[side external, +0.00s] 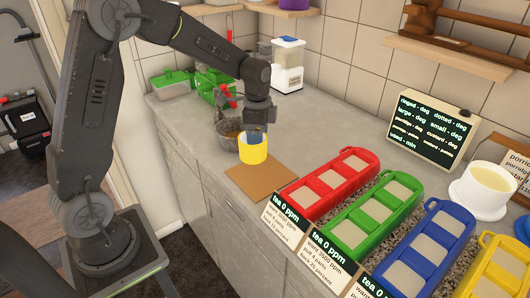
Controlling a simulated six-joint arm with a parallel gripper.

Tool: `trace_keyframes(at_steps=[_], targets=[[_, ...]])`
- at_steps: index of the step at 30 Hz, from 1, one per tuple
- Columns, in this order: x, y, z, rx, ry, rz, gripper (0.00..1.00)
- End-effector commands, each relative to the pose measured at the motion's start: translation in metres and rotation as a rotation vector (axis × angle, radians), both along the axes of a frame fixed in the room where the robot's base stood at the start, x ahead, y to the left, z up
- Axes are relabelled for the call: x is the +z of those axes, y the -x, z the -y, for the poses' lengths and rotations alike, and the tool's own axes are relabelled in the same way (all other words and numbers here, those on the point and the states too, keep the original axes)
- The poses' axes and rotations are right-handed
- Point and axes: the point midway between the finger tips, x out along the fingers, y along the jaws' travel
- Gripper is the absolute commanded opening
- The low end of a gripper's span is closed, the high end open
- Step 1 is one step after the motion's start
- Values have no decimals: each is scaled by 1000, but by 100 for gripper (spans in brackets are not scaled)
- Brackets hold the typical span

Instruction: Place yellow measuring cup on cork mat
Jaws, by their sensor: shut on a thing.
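The yellow measuring cup (253,153) is upright at the end of my arm, at the upper left of the cork mat. My gripper (256,136) is over the cup's top and shut on it; its fingertips are partly hidden by the cup. The cork mat (264,182) is a flat brown square near the counter's front edge, its bare part showing below the cup. I cannot tell whether the cup touches the mat or is held just above it.
A red three-part tray (318,193) lies just right of the mat, with green (365,222) and blue (424,262) trays beyond. A metal bowl (230,132) and green machine (213,85) stand behind the cup. The grey counter (335,125) is clear behind the red tray.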

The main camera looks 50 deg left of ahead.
Motion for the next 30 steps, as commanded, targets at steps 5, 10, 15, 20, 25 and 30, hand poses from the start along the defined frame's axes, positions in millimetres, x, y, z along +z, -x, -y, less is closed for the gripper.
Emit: trace_keyframes(at_steps=[5, 10, 15, 20, 25, 30], targets=[[-11, -11, 16, -1, 1, -1, 27], [-27, -12, 17, 2, 0, -4, 27], [-49, -12, 17, 2, 0, -4, 27], [-52, -12, 17, 2, 0, 1, 27], [-53, -12, 17, 2, 0, 0, 27], [-55, -12, 17, 1, 0, 0, 65]])
